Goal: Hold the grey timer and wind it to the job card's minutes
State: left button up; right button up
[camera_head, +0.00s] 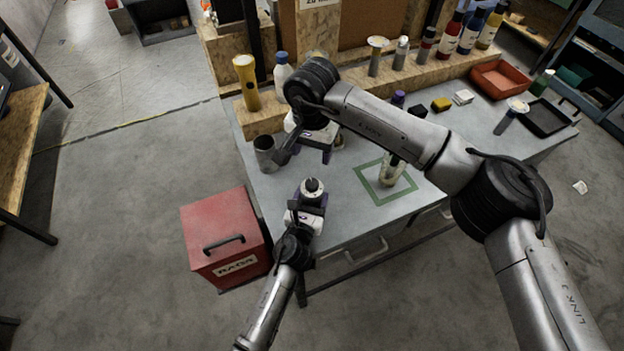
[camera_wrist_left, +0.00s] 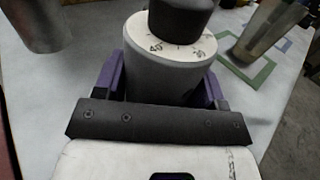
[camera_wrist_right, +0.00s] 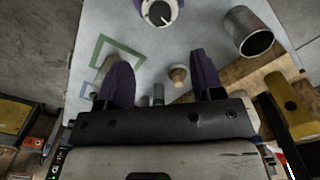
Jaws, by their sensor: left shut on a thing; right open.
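The grey timer (camera_head: 312,187) is upright in my left gripper (camera_head: 308,199), near the table's front left edge. In the left wrist view the purple fingers close on both sides of its grey body (camera_wrist_left: 160,76); a dark knob covers part of its white dial. The right wrist view shows the knob and its white pointer from above (camera_wrist_right: 161,12). My right gripper (camera_head: 306,157) is open and empty behind the timer, apart from it; its fingers also show in the right wrist view (camera_wrist_right: 162,78). A card (camera_head: 319,3) at the top edge is cut off and barely legible.
A metal cup (camera_head: 265,154) stands left of my right gripper. Bottles line the back ledge. A red tray (camera_head: 499,79) and black tray (camera_head: 546,117) lie right. A red box (camera_head: 224,239) stands on the floor.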

aim_at(312, 183)
jog(key=shift+n, duration=0.5)
notch_tip(312, 183, down, 12)
dwell(0.4)
jog(key=c, duration=0.9)
jog(key=shift+c, duration=0.2)
jog(key=shift+m, duration=0.3)
